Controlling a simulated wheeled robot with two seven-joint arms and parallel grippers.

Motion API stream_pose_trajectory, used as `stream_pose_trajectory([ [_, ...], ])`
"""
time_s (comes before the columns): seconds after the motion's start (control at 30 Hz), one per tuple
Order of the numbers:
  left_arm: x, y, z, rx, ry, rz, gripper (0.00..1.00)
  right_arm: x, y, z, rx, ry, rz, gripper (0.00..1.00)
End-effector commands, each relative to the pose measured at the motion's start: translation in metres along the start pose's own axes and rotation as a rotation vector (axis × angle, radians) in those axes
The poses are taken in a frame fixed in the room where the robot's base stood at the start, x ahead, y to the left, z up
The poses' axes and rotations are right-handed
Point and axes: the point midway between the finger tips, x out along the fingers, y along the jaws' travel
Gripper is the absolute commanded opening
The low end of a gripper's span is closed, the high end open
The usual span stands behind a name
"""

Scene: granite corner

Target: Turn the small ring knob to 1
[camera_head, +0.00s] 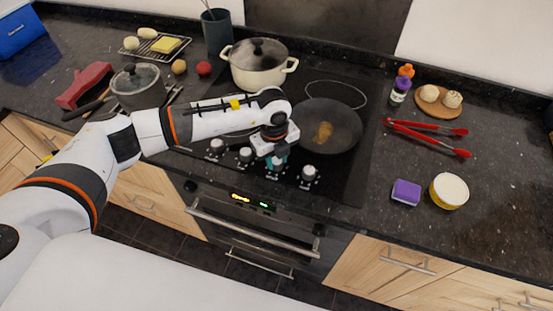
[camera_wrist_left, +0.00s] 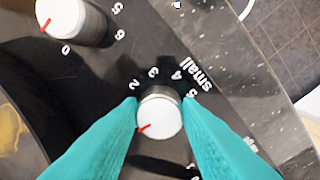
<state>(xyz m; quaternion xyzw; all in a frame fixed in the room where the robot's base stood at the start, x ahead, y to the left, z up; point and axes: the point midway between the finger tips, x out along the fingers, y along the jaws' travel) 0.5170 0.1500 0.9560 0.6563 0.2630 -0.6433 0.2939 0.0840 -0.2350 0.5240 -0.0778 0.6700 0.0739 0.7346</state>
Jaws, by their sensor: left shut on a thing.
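The small ring knob (camera_wrist_left: 160,116) has a white cap with a red pointer mark. It sits between the teal fingers of my left gripper (camera_wrist_left: 160,128) in the left wrist view. The fingers are shut on its sides. The red mark points to the lower left, towards the left finger, and the numeral there is hidden. The label "small" and the numerals 2, 3 and 4 show above the knob. In the head view my left gripper (camera_head: 276,163) reaches down at the hob's front edge and mostly covers this knob. My right gripper is not in view.
Another knob (camera_wrist_left: 70,20) stands at upper left in the wrist view. In the head view, knobs stand close on both sides, one at the right (camera_head: 309,173). A frying pan (camera_head: 340,128) and a cream pot (camera_head: 258,72) are behind. The oven handle (camera_head: 250,228) is below.

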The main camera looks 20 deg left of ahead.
Motion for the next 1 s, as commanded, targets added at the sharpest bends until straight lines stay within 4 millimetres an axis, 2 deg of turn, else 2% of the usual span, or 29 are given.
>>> stream_pose_trajectory([
  [0.03, 0.004, 0.000, 0.000, 0.035, -0.001, 0.002, 0.09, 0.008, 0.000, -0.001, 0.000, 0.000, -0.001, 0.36],
  [0.5, 0.003, 0.000, -0.001, 0.393, -0.017, 0.002, 0.09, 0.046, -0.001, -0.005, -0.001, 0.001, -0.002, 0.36],
  [0.7, 0.002, 0.000, -0.001, 0.495, -0.022, 0.002, 0.09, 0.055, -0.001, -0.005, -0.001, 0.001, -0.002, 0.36],
  [1.0, 0.000, 0.000, -0.001, 0.558, -0.026, 0.002, 0.09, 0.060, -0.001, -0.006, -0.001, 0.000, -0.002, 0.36],
])
